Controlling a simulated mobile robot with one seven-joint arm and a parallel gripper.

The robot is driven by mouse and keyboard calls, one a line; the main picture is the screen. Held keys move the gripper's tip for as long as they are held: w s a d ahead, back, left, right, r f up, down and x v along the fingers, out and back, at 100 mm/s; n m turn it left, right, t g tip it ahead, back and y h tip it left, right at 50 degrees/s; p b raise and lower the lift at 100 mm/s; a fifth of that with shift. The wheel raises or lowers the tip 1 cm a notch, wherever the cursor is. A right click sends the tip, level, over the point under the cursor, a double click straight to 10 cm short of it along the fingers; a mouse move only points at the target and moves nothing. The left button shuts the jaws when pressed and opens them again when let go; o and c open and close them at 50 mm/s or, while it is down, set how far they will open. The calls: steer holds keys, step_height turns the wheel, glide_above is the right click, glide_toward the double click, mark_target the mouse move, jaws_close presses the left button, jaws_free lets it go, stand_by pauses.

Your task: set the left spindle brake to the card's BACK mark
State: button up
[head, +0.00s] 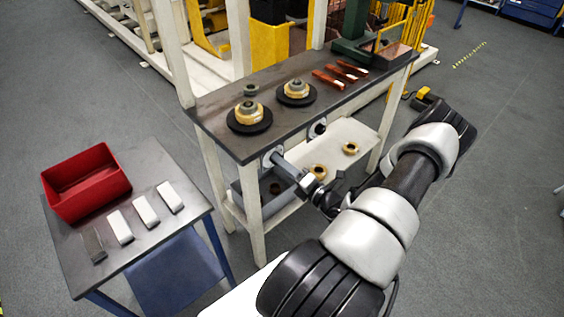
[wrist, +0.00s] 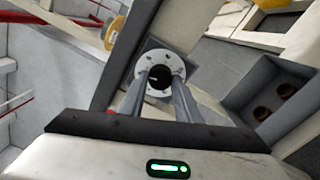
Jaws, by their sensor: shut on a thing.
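The left spindle brake is a black knob (wrist: 160,77) on a round pale dial plate (wrist: 161,58) with dark marks, fixed to the bench's front edge. My gripper (wrist: 161,84) has one finger on each side of the knob and is shut on it. In the head view my gripper (head: 281,164) reaches to the left brake plate (head: 267,158), and its fingers hide most of the knob. A small pale mark shows on the knob's face, towards the left in the wrist view. The dial lettering is too small to read. The right brake knob (head: 318,128) is free.
On the bench (head: 285,128) stand a left spindle (head: 249,114) and a right spindle (head: 296,92), with copper pieces (head: 330,79) behind. A lower shelf (head: 345,135) holds rolls.

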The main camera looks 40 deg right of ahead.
steer(key=shift+m, duration=1.2)
steer(key=o, duration=1.1)
steer(key=s, duration=0.5)
steer(key=s+d, duration=0.1)
steer(key=s, duration=1.1)
steer(key=shift+s+d+p, duration=0.15)
steer(key=shift+s+p, duration=0.1)
steer(key=shift+p, duration=0.15)
steer(key=shift+w+r, duration=0.1)
